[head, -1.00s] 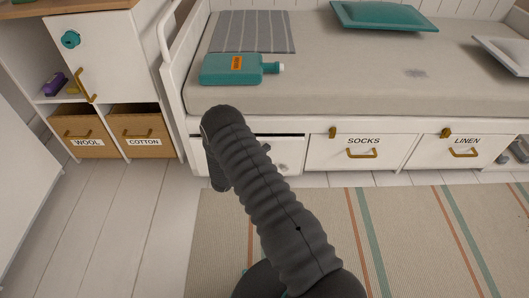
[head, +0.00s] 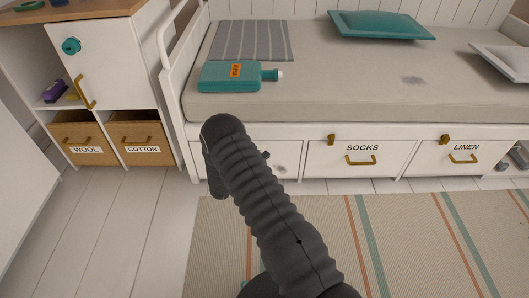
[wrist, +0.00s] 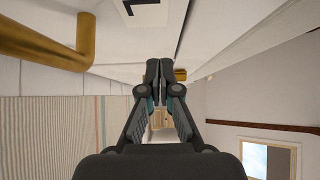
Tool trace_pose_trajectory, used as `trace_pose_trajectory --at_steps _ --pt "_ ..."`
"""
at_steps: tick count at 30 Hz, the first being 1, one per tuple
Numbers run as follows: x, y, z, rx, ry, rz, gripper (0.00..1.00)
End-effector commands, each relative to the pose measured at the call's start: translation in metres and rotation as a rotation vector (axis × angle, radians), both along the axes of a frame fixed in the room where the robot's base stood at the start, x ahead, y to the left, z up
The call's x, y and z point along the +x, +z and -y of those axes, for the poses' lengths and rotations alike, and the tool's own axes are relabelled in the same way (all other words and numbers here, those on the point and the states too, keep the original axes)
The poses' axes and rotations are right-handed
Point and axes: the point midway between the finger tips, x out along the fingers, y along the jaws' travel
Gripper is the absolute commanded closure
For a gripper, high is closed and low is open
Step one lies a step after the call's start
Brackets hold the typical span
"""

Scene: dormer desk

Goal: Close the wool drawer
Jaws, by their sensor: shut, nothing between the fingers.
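The tan drawer labelled WOOL (head: 83,136) is in the lower left of the cabinet in the head view, with a brass handle. Its front looks level with the COTTON drawer beside it. My gripper (wrist: 165,72) is shut and empty in the wrist view, close to a white surface with a brass handle (wrist: 86,38). In the head view my arm hides the gripper's fingertips. It stands before the left under-bed drawer (head: 285,160), whose label is hidden. That drawer's visible front looks flush with the bed frame.
Under the bed are the SOCKS drawer (head: 362,158) and the LINEN drawer (head: 464,157), both looking shut. A teal bottle (head: 228,77) lies on the mattress. A striped rug (head: 400,235) covers the floor at right; the boards (head: 110,230) at left are clear.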

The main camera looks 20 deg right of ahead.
Motion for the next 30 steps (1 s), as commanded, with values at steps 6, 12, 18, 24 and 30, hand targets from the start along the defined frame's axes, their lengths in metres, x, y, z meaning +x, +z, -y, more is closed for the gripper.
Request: trace_pose_trajectory --at_steps 6,12,18,24,30 --pt "-0.022 0.0 -0.044 -0.001 0.004 -0.003 1.0" --pt "-0.038 0.0 -0.072 -0.004 -0.001 -0.003 1.0" --pt "-0.047 0.0 -0.087 -0.003 -0.004 -0.003 1.0" --pt "-0.048 0.0 -0.089 -0.003 -0.004 -0.003 1.0" --pt "-0.048 -0.003 -0.089 0.05 -0.003 0.079 1.0"
